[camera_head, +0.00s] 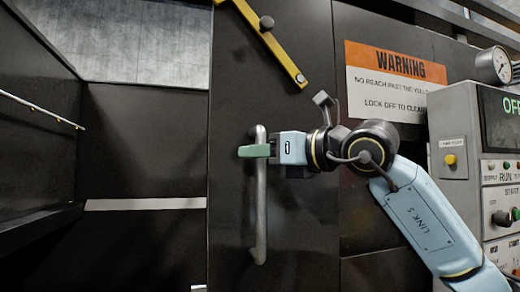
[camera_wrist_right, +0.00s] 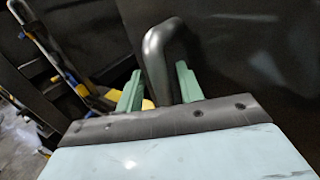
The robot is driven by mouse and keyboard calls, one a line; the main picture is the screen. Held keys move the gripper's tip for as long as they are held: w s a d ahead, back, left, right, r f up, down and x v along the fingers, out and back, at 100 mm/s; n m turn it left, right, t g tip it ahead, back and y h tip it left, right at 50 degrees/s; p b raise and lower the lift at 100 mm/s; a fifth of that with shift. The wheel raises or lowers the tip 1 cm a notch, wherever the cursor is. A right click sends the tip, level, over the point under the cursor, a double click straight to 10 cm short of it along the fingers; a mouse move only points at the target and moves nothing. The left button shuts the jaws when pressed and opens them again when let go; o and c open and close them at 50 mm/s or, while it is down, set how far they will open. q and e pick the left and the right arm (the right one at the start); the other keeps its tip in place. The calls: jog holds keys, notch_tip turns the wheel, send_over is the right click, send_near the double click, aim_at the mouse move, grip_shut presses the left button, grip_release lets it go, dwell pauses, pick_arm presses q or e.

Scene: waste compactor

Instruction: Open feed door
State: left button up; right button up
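The feed door (camera_head: 235,85) is a dark upright panel in the middle of the head view. A grey vertical bar handle (camera_head: 261,215) stands out from it. My right gripper (camera_head: 255,151) is at the upper part of the handle, reaching in from the right. In the right wrist view its two green fingers (camera_wrist_right: 158,90) stand apart, one on each side of the handle (camera_wrist_right: 157,58). Small gaps seem to show beside the bar, so the fingers are around it but not closed on it. My left gripper is not in view.
A yellow bar (camera_head: 272,45) with a dark knob slants across the door's top. An orange and white warning sign (camera_head: 392,78) is right of it. A grey control box (camera_head: 455,115) and a gauge (camera_head: 493,65) stand at the right. A dark recess (camera_head: 130,150) lies left of the door.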

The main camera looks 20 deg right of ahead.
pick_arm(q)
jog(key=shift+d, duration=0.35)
pick_arm(e)
jog(key=shift+w+a, duration=0.15)
jog(key=shift+w, duration=0.05)
jog(key=c, duration=0.5)
grip_shut()
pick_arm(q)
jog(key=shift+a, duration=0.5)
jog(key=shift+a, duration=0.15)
